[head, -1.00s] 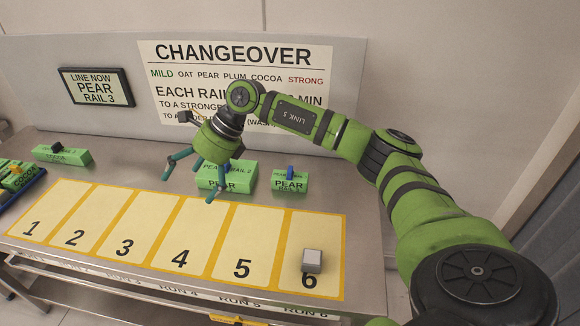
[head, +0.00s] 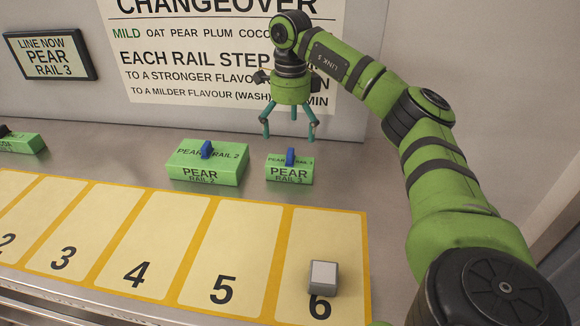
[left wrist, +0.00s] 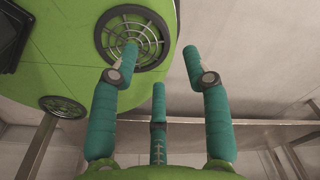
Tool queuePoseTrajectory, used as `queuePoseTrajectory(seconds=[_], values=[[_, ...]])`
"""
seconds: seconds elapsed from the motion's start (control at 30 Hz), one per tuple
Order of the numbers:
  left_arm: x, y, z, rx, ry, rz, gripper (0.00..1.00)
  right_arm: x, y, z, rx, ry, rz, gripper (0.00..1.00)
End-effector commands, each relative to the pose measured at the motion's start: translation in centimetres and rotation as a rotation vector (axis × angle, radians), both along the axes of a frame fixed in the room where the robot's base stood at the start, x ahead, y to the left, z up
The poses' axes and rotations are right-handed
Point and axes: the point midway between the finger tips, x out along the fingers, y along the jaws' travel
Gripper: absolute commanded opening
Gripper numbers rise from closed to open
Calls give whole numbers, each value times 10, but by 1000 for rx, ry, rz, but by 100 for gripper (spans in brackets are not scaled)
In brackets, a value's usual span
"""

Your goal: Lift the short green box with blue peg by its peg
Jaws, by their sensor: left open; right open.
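The short green box (head: 289,174) with a blue peg (head: 290,156) stands on the grey table in the head view; its front reads PEAR RAIL 3. My right gripper (head: 290,130) is open and empty, its fingers pointing down, above and apart from the short box. A longer green box (head: 208,165), also with a blue peg and marked PEAR RAIL 2, stands to its left. My left gripper (left wrist: 160,75) shows only in the left wrist view, open with nothing between its fingers.
A yellow-bordered mat with numbered spaces (head: 190,240) lies along the table front. A grey block (head: 323,277) sits on space 6. A green box (head: 22,144) is cut by the left edge. A sign (head: 200,60) and a small display (head: 50,56) are behind. Bare table lies right of the short box.

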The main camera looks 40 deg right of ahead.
Motion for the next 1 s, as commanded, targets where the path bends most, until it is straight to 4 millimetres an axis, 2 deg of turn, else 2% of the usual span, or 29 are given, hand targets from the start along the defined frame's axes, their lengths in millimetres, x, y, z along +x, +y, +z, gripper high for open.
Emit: queuePoseTrajectory(seconds=[0.03, 0.17, 0.37, 0.53, 0.73, 1.0], values=[[-9, 6, -19, 8, 16, 0, 48, 0, 0, -18, 1, -1, 0, 100], [-14, 8, -27, 11, 23, 1, 48, 0, 0, -27, 1, -1, 0, 100], [1, 3, -22, 3, -3, 2, 48, -1, 0, -42, 0, 3, 0, 100], [14, -6, -15, -10, -25, 5, 48, -2, 2, -63, -1, 4, 0, 100], [13, -9, -11, -13, -23, 5, 48, -3, 4, -91, 0, 1, 0, 100], [5, -5, -12, -8, -10, 3, 48, -2, 4, -96, 1, -1, 0, 100]])
